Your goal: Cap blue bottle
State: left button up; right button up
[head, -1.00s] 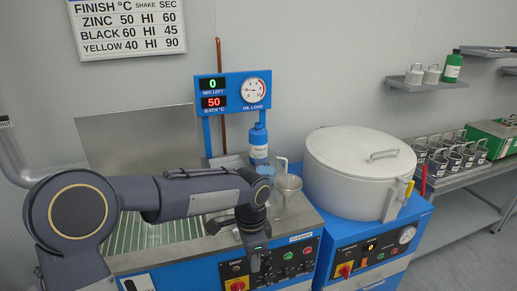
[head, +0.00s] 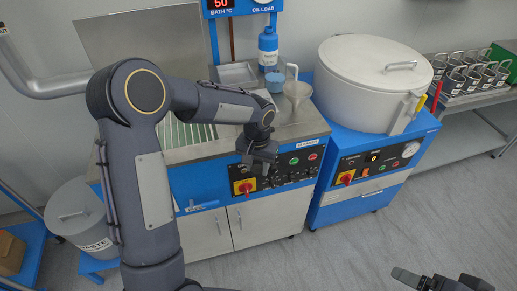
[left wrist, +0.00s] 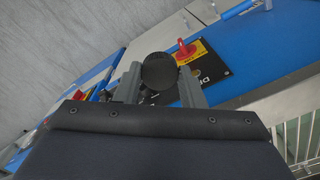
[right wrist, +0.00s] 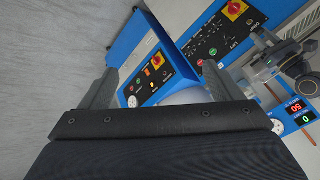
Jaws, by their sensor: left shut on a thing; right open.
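The blue bottle (head: 268,43), with a white label, stands upright at the back of the steel-topped machine. Its narrow top is too small to read clearly. My left gripper (head: 260,157) is in front of the machine's control panel, below and in front of the bottle. In the left wrist view its two fingers are shut on a dark round cap-like thing (left wrist: 160,71). My right gripper (head: 402,275) is low at the lower right of the head view, far from the bottle. In the right wrist view its fingers (right wrist: 162,80) are wide apart and empty.
A large lidded white drum (head: 345,72) stands to the right. A waste bin (head: 88,228) is at left. The floor in front is clear.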

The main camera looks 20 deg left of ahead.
aim_at(267, 40)
jog(key=i+l+u, duration=0.2)
jog(key=u, duration=1.1)
jog(key=i+l+u, duration=0.1)
jog(key=l+u, duration=0.3)
jog(key=l, duration=0.25)
jog(key=l+u, duration=0.4)
jog(key=l, duration=0.25)
